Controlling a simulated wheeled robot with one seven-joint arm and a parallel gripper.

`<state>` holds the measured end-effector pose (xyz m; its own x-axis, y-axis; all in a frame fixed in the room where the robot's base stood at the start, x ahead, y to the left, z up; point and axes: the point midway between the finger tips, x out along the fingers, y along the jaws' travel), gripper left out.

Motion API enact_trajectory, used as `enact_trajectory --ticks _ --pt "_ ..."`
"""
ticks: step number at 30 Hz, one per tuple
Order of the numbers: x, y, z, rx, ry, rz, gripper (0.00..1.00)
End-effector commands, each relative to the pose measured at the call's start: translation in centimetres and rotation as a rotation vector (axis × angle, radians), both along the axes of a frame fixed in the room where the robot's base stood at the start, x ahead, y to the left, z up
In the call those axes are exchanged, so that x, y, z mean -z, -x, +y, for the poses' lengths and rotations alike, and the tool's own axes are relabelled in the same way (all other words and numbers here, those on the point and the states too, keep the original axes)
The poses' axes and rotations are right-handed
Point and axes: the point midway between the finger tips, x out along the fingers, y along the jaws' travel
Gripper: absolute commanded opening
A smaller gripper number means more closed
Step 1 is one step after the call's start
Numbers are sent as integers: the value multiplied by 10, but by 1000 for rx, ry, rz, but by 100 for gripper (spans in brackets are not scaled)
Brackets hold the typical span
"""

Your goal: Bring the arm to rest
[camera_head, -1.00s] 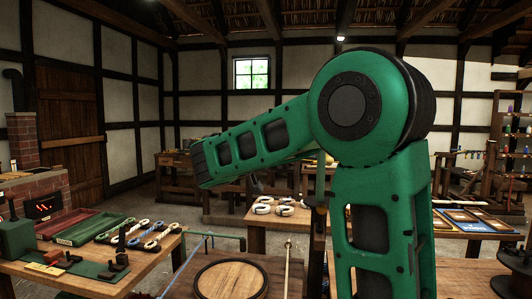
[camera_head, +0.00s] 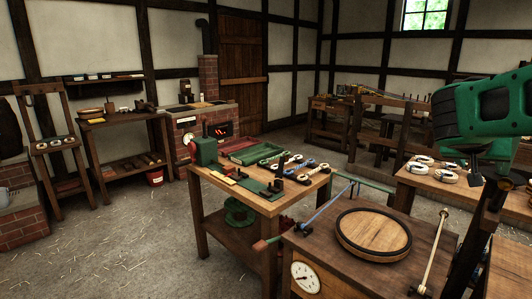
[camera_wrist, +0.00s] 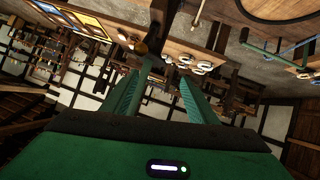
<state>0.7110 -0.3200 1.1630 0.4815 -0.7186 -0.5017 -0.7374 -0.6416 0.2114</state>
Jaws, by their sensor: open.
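Part of my green arm (camera_head: 490,108) is raised at the right edge of the head view, in front of a bench. Most of the arm is cut off there, and I cannot make out the fingers in that view. In the wrist view my gripper (camera_wrist: 166,72) shows two green fingers standing apart. I see nothing held between them. The wrist view is tilted, with benches at the top and the roof at lower left.
A wooden bench (camera_head: 262,208) with trays and rope pieces stands mid-view. A nearer bench carries a round wooden disc (camera_head: 374,234) and a dial (camera_head: 305,278). A brick forge (camera_head: 208,123) with fire stands behind. Floor at left (camera_head: 110,240) is clear.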

Motion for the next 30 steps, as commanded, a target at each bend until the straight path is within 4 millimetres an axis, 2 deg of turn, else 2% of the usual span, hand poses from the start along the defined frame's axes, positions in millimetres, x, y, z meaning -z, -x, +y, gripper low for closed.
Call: enact_trajectory --ticks 1,6,12,15,18,21,30 --pt "22 26 0 6 -70 56 53" --pt "93 109 24 -8 -311 254 53" --pt "154 206 79 -66 -583 467 53" --pt "172 245 107 -101 -691 552 53" --pt "182 272 129 -134 -767 614 53" --pt "187 288 142 -154 -810 649 53" --pt "189 294 147 -164 -827 664 53"
